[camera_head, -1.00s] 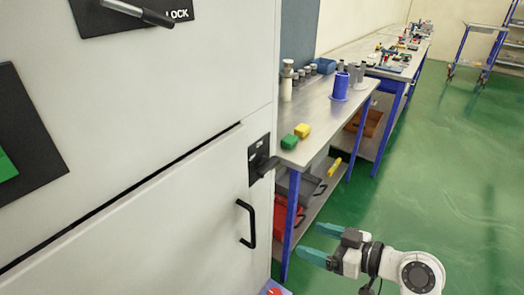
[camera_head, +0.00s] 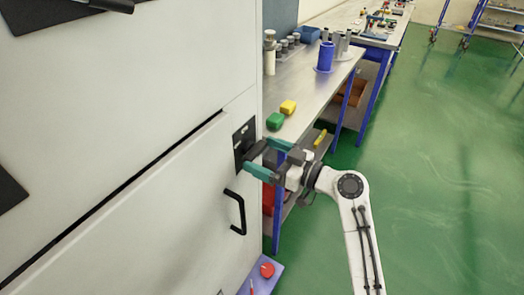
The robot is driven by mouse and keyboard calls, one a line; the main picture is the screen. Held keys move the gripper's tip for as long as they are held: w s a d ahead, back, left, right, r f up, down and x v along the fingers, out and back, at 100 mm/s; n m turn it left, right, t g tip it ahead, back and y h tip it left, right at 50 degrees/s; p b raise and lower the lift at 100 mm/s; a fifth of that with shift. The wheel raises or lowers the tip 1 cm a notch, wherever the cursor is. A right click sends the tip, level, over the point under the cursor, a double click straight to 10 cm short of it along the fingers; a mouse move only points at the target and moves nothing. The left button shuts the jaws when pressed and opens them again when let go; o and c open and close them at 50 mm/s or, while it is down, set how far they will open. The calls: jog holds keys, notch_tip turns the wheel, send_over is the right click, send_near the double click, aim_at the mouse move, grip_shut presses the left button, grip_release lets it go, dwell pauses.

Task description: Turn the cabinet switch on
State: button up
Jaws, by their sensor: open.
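The cabinet switch (camera_head: 243,143) is a black plate with a dark handle on the right side of the cabinet's (camera_head: 140,190) front. The handle sticks out to the right and is partly hidden by my gripper. My gripper (camera_head: 258,155) has two green fingers, open, pointing left at the switch. One finger is above and beyond the handle, the other is below and nearer. The handle appears to lie between them; I cannot tell whether either finger touches it.
A black door handle (camera_head: 238,212) sticks out just below the switch. The green floor (camera_head: 430,180) on the right is clear.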

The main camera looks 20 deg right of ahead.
jog(key=shift+w+a, duration=0.35)
jog(key=shift+w, duration=0.05)
jog(key=c, duration=0.8)
